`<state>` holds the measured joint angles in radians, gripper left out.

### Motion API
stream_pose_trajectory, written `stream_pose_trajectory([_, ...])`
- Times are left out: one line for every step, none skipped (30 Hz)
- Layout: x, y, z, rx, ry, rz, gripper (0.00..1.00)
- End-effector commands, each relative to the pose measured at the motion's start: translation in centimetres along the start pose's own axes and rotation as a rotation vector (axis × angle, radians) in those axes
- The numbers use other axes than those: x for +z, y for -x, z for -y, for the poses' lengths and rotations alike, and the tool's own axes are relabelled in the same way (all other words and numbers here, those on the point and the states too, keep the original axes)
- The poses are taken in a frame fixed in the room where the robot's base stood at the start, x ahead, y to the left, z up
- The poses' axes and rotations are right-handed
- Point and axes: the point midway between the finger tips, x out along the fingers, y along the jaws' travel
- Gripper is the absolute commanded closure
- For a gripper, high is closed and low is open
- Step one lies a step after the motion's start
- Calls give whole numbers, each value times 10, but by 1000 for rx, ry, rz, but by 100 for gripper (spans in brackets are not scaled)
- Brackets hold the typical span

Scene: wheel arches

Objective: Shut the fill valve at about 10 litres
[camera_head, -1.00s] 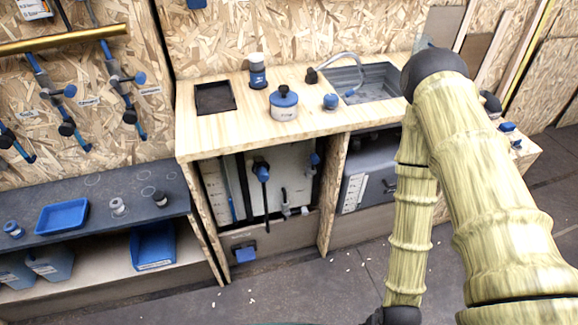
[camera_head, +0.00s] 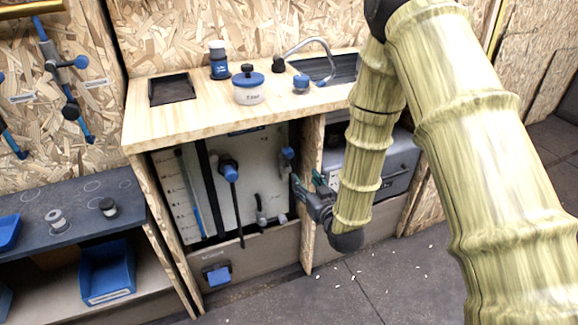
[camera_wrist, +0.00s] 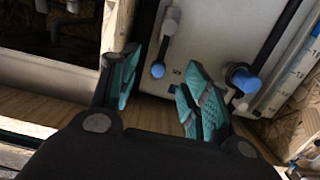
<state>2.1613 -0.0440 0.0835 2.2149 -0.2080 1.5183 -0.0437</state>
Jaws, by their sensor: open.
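The tank panel (camera_head: 272,180) under the counter carries a scale (camera_head: 170,180) at its left, beside a blue strip; I cannot read a level. A blue knob with a long black lever hanging down (camera_head: 230,172) sits mid-panel. A smaller blue-tipped handle (camera_head: 287,153) is at the upper right; which is the fill valve is not labelled legibly. My gripper (camera_head: 306,188) is open at the panel's right edge. In the wrist view, the teal fingers of my gripper (camera_wrist: 160,95) are apart and empty, with the small blue-tipped handle (camera_wrist: 158,70) visible beyond the gap, apparently untouched.
A wooden post (camera_head: 311,150) stands close beside my gripper. A grey container (camera_head: 400,165) is in the bay to its right. The counter (camera_head: 190,118) overhangs the panel and bears a white pot with blue lid (camera_head: 248,88). A lower board (camera_head: 262,255) closes the front.

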Motion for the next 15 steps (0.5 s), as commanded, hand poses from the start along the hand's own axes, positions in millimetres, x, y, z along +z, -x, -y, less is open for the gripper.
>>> stream_pose_trajectory([-5, -6, 2, -7, 6, -37, 52])
stream_pose_trajectory([-10, -8, 3, -11, 8, -55, 52])
stream_pose_trajectory([-16, -10, 4, -14, 11, -73, 52])
stream_pose_trajectory([-18, -11, 4, -16, 12, -82, 52])
stream_pose_trajectory([-21, -12, 5, -18, 13, -90, 52])
stream_pose_trajectory([-23, -14, 5, -19, 14, -96, 52])
stream_pose_trajectory([-24, -15, 5, -19, 14, -98, 52])
stream_pose_trajectory([-25, -17, 5, -20, 14, -99, 52])
stream_pose_trajectory([-25, -20, 5, -20, 14, -99, 52])
stream_pose_trajectory([-26, -22, 5, -19, 14, -100, 52])
stream_pose_trajectory([-26, -26, 5, -19, 15, -100, 52])
stream_pose_trajectory([-26, -31, 5, -19, 15, -100, 52])
stream_pose_trajectory([-26, -35, 5, -19, 14, -99, 52])
stream_pose_trajectory([-27, -40, 5, -19, 14, -99, 52])
stream_pose_trajectory([-27, -46, 5, -18, 14, -100, 52])
